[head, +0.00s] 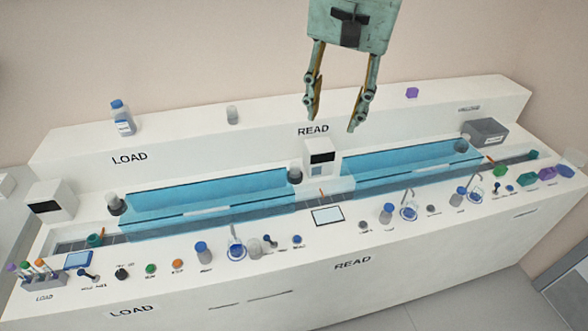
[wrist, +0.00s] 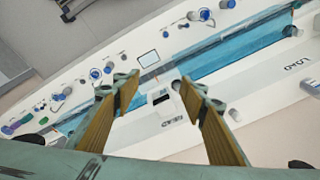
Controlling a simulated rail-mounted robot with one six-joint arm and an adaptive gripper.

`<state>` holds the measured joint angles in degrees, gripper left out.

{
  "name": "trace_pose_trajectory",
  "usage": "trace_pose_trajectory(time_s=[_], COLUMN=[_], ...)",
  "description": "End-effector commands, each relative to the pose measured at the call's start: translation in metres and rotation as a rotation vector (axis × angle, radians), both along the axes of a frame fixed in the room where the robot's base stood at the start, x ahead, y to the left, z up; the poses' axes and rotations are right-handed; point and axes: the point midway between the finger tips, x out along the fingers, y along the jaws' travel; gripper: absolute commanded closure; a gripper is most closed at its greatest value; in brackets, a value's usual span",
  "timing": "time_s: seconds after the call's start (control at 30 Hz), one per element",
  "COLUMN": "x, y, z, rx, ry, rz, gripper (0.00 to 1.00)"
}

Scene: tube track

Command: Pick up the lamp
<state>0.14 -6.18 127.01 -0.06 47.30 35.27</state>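My gripper (head: 334,122) is open and empty, raised above the middle of the bench near the back READ label. In the wrist view its two fingers (wrist: 157,92) stand wide apart with nothing between them. I cannot tell for certain which thing is the lamp. Several small round items with blue parts stand along the front ledge. One has a thin curved neck (head: 409,210), a similar one (head: 474,194) stands to its right, and another (head: 237,250) stands left of centre. None touches my gripper.
The long white bench (head: 290,285) has two blue transparent covers (head: 210,205) over its track. A white box with a dark screen (head: 320,157) stands between them. A blue-capped bottle (head: 122,120), a small grey cylinder (head: 232,115) and a purple item (head: 412,92) stand on the back shelf.

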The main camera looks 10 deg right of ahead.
Motion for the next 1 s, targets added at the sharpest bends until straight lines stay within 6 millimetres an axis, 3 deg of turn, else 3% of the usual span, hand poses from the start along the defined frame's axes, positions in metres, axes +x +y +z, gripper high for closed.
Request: trace_pose_trajectory(time_s=[0.57, 1.0], x=[0.092, 0.157], y=[-0.001, -0.002], z=[-0.040, -0.085], rx=[0.044, 0.068], ry=[0.055, 0.094], rz=[-0.240, -0.424], gripper=[0.61, 0.61])
